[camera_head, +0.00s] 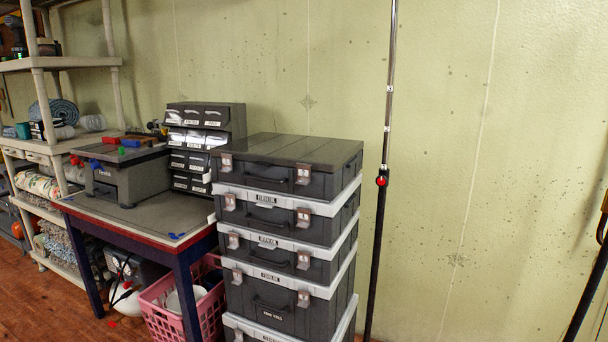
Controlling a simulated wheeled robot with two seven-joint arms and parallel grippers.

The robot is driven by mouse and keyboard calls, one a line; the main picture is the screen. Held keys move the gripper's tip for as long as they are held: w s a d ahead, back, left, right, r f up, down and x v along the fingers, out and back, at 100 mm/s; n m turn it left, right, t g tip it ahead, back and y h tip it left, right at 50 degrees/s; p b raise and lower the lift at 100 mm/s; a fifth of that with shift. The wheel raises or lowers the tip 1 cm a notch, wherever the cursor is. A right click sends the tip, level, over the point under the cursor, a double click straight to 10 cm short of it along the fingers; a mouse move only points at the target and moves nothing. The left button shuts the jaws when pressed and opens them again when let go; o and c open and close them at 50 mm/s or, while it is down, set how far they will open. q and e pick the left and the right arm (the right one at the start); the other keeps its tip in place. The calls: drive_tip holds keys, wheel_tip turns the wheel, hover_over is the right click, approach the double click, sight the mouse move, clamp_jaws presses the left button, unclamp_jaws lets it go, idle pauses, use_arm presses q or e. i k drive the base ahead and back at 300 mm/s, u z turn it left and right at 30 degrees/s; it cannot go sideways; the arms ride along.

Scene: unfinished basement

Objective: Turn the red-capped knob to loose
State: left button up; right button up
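A small red-capped knob (381,181) sits on the side of an upright pole (388,100), where the bright upper tube meets the thicker black lower tube. The pole stands in front of the green wall, just right of the stacked cases. Whether the knob is tight or loose cannot be told at this size. Neither of my grippers is in the head view, and nothing touches the knob.
Stacked grey cases (295,230) stand close left of the pole. Left of them are a table (165,213) with a machine and drawer unit, a pink basket (170,318) and shelves (60,63). A second black pole (588,290) leans at the right edge. Wall between the poles is bare.

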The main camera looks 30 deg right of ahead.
sight(381, 180)
drive_tip(key=u, duration=0.2)
drive_tip(key=i, duration=1.1)
drive_tip(key=z, duration=0.15)
